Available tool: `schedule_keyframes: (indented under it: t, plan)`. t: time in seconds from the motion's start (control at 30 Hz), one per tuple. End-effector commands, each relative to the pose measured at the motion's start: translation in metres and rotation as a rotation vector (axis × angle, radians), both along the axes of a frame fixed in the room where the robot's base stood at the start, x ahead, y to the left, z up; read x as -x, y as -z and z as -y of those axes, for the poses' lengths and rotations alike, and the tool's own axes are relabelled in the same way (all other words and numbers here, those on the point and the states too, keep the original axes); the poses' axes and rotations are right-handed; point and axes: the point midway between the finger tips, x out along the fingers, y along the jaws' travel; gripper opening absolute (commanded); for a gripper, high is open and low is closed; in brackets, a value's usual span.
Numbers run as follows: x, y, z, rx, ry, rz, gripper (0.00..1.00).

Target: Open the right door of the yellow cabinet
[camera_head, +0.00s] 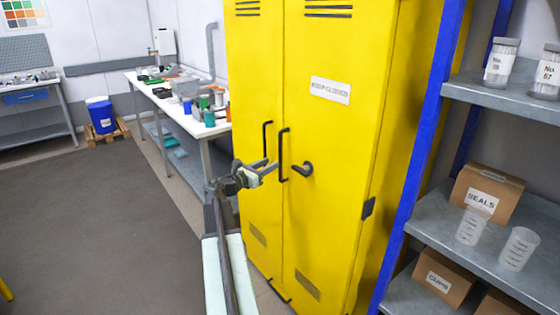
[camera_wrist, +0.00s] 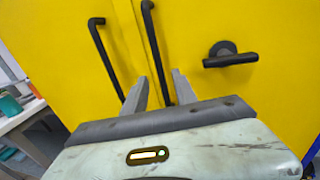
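The yellow cabinet (camera_head: 335,130) stands upright in the middle of the head view with both doors shut. Its right door (camera_head: 330,210) carries a black vertical bar handle (camera_head: 284,155) near the centre seam and a black lever (camera_head: 303,170) beside it. The left door has a similar bar handle (camera_head: 266,140). My gripper (camera_head: 268,170) is open in front of the seam, close to the lower part of the right bar handle. In the wrist view, the right handle's lower end (camera_wrist: 166,88) shows between my fingers (camera_wrist: 160,82); contact cannot be told. The lever (camera_wrist: 231,57) is to the right.
A grey shelf rack (camera_head: 470,250) with a blue post (camera_head: 415,160) stands close on the cabinet's right, holding boxes, jars and beakers. A cluttered white workbench (camera_head: 190,120) is on the left. The grey floor (camera_head: 90,225) at left is clear.

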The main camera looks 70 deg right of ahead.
Motion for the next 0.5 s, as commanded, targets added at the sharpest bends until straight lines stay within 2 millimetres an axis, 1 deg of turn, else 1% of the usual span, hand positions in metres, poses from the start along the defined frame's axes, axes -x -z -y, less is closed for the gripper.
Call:
schedule_keyframes:
  t: [0.33, 0.4, 0.5]
  plan:
    - [0.021, 0.000, 0.056, -0.001, 0.002, 0.004, 0.34]
    - [0.024, 0.000, 0.064, -0.001, 0.002, 0.004, 0.34]
    - [0.026, 0.000, 0.067, 0.000, 0.001, 0.004, 0.34]
